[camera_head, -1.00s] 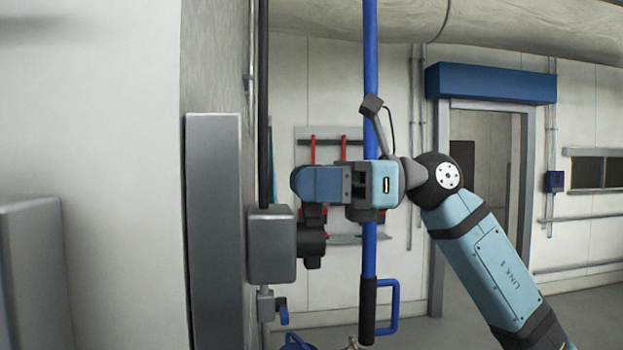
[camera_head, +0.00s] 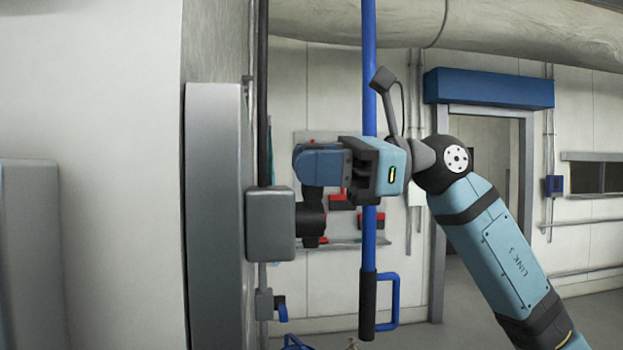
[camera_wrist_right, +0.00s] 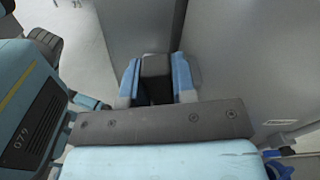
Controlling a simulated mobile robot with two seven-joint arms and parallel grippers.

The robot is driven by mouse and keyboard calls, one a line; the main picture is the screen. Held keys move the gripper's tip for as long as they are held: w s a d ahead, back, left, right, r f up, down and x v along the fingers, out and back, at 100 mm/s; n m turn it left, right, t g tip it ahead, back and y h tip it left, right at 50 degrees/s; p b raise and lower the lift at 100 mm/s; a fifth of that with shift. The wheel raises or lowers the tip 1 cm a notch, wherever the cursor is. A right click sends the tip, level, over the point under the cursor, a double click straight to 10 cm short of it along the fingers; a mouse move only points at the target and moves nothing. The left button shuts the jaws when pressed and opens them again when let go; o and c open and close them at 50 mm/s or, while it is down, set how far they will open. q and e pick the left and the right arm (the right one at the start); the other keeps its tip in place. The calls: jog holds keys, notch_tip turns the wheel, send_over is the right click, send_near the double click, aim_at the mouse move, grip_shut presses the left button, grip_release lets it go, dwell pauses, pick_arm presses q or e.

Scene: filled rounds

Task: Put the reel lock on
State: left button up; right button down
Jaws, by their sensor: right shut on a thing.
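A grey box (camera_head: 270,224) is fixed at the edge of the tall grey panel, with a round black hub (camera_head: 311,220) on its right side. A dark lever, which I take to be the reel lock, rises from the hub to my right gripper (camera_head: 318,166). The blue fingers are shut on it; they hide its upper part in the head view. In the right wrist view, the dark grey lever (camera_wrist_right: 156,68) sits between the two blue fingertips (camera_wrist_right: 157,88). My left gripper is not in view.
A tall grey panel (camera_head: 214,220) stands left of the box. A blue pole (camera_head: 369,60) with a black grip and blue side handle passes close to my right gripper. A small blue-handled valve (camera_head: 281,310) is below the box. Open floor lies toward the doorway (camera_head: 485,200).

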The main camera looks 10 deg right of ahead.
jog(key=c, duration=0.9)
grip_release()
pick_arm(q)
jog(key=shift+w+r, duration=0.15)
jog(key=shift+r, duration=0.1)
pick_arm(e)
jog(key=shift+d, duration=0.1)
jog(key=shift+d, duration=0.3)
pick_arm(q)
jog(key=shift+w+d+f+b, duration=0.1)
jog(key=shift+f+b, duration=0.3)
jog(key=shift+b, duration=0.15)
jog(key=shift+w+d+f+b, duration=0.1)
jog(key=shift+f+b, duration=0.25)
jog(key=shift+b, duration=0.2)
pick_arm(e)
jog(key=shift+d, duration=6.55)
